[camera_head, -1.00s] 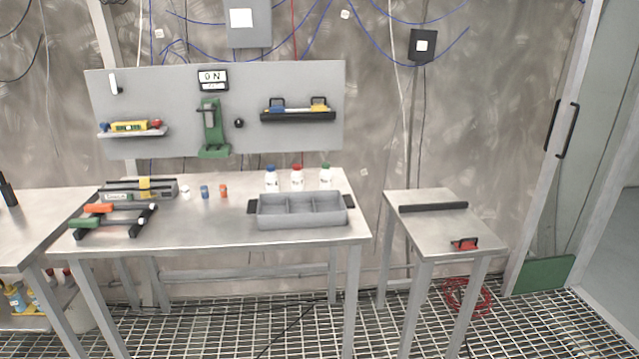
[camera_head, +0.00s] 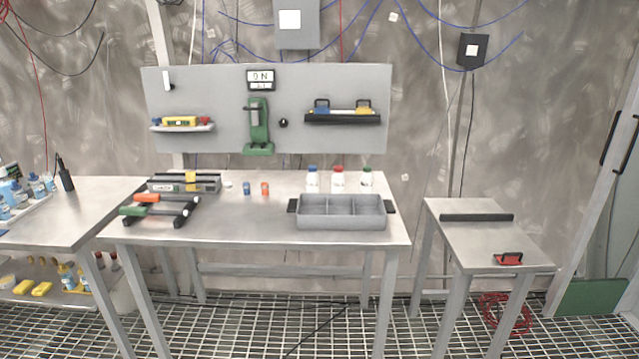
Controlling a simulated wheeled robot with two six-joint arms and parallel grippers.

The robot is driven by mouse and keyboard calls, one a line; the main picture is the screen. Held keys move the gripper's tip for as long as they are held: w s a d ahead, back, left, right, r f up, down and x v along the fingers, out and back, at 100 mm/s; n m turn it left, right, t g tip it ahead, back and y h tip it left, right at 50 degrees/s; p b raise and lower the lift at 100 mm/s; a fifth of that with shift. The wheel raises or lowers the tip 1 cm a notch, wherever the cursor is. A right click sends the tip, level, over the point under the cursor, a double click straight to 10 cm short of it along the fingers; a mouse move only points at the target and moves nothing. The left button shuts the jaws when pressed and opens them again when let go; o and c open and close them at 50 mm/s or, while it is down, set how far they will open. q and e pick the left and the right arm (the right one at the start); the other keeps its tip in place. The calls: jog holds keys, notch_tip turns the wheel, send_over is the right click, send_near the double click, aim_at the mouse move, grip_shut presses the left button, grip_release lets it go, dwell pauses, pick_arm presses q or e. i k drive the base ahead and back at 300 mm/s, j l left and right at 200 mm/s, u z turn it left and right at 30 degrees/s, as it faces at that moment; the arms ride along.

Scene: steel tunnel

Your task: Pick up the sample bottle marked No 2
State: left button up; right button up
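Three white sample bottles stand upright in a row on the middle steel table, behind a grey divided tray (camera_head: 340,222). One has a blue cap (camera_head: 312,180), one a red cap (camera_head: 338,180) and one a green cap (camera_head: 367,181). Their lower parts are partly hidden by the tray, and their markings are too small to read. The tray has three compartments, which look empty, and a dark handle at each end. Neither of my grippers is in view.
The middle table (camera_head: 260,232) also holds a toolbox-like case (camera_head: 184,184), a rack with orange and green handles (camera_head: 160,209), and small blue and orange items. A side table (camera_head: 480,235) stands right, another table (camera_head: 70,215) left. Grating floor (camera_head: 250,330) lies in front.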

aim_at(313, 178)
jog(key=i+l+z, duration=0.15)
jog(key=i+l, duration=0.7)
jog(key=l, duration=0.15)
